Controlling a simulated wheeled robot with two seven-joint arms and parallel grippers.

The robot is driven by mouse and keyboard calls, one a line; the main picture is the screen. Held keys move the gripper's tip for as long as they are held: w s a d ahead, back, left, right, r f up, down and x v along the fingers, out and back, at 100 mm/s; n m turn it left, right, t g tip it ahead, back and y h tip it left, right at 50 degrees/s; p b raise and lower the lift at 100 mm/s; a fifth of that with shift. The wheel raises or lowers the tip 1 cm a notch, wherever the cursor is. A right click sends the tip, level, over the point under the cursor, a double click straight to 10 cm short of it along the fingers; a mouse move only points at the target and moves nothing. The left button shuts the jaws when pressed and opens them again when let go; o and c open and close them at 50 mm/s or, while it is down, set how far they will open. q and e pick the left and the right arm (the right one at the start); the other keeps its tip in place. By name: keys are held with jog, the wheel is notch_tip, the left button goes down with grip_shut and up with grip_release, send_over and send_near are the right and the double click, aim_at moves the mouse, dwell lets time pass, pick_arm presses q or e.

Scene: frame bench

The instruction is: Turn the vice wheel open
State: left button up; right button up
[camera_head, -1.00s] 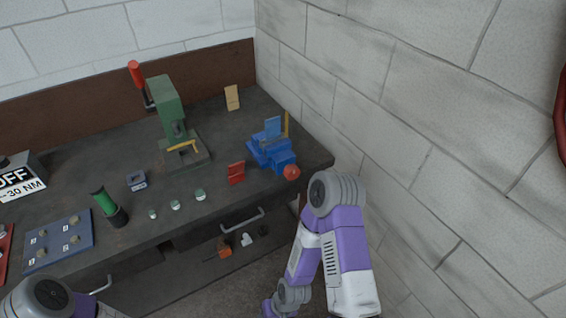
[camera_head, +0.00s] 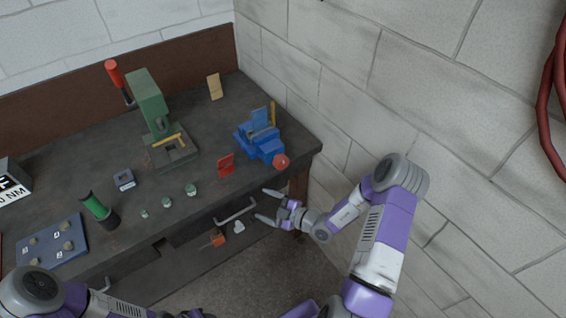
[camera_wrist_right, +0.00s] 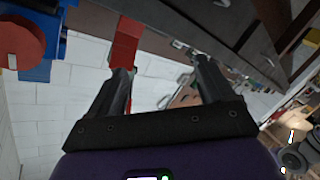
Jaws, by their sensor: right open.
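The blue vice (camera_head: 260,141) stands at the right end of the bench, with its round red wheel (camera_head: 281,161) facing the front edge. In the right wrist view, the wheel (camera_wrist_right: 20,45) is at the upper left, with part of the blue vice (camera_wrist_right: 40,68) beside it. My right gripper (camera_head: 266,205) is open and empty, in front of the bench edge, below and slightly left of the wheel and apart from it. Its open fingers show in the right wrist view (camera_wrist_right: 163,72). Part of my left arm shows at the lower left; its gripper is out of view.
A red block (camera_head: 226,165) stands left of the wheel near the front edge. A drawer handle (camera_head: 236,211) juts out near my right gripper. The green press (camera_head: 150,105) stands further left. The wall (camera_head: 335,110) closes in on the right.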

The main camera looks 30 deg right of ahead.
aim_at(284, 165)
jog(key=w+d+r+m+t+h, duration=0.1)
jog(key=d+r+m+t+h, duration=0.15)
jog(key=d+m, duration=0.3)
jog(key=w+d+r+m+t+h, duration=0.1)
jog(key=w+d+m+t+h, duration=0.1)
jog(key=d+m+h, duration=0.4)
jog(key=shift+n+y, duration=0.55)
jog(key=shift+y, duration=0.3)
jog(key=w, duration=0.5)
jog(key=shift+w+d, duration=0.2)
jog(key=shift+w, duration=0.85)
jog(key=c, duration=1)
